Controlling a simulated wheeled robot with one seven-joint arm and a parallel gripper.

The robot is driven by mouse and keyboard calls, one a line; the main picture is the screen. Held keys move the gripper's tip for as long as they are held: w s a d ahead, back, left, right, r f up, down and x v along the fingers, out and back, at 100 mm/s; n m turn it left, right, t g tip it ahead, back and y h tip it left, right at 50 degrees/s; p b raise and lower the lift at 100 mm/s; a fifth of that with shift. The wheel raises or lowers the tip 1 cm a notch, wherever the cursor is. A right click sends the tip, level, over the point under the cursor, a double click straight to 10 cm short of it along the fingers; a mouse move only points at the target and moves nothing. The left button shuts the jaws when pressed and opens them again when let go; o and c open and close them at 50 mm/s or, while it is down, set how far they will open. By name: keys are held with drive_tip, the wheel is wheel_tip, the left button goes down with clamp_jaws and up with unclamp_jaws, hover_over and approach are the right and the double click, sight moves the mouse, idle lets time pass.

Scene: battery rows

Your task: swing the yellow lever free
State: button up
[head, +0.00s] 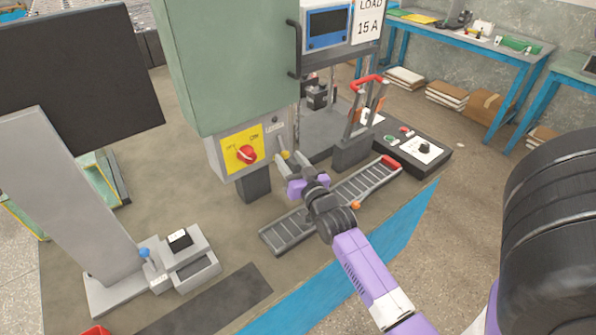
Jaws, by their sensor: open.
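The yellow lever (286,155) shows as a small yellow knob on the lower right of the grey control box, under the tall green cabinet. My gripper (285,168) is open, with its fingers reaching up to the lever from below and right. The fingertips are at or very close to the yellow knob; I cannot tell whether they touch it. The lever's shaft and pivot are too small to make out clearly. My purple and grey arm comes in from the lower right.
A red rotary switch (247,154) on a yellow plate sits left of the lever. A grey roller track (285,234) lies below my gripper. A red-handled clamp lever (367,82) and a black button panel (423,148) stand to the right. A grey monitor stand (62,190) is at left.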

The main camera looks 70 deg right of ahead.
drive_tip(key=v, duration=0.6)
drive_tip(key=shift+b, duration=0.35)
idle(0.3)
drive_tip(key=s+a+r+n+t+y, duration=0.2)
drive_tip(key=a+n+y, duration=0.1)
drive_tip(key=a, duration=0.7)
drive_tip(key=s+a+r+n+t+y, duration=0.1)
drive_tip(key=s+a+r+n+y, duration=0.15)
drive_tip(key=a, duration=0.65)
drive_tip(key=s+a+n+y, duration=0.2)
drive_tip(key=s+a, duration=0.4)
drive_tip(key=a, duration=0.3)
drive_tip(key=s+a+n+g+y, duration=0.1)
drive_tip(key=s+a+n+y, duration=0.2)
drive_tip(key=a, duration=0.6)
drive_tip(key=s+f+y, duration=0.1)
drive_tip(key=s+y, duration=0.1)
drive_tip(key=s, duration=0.1)
drive_tip(key=shift+s+g, duration=0.3)
drive_tip(key=shift+s, duration=0.05)
drive_tip(key=shift+a, duration=0.1)
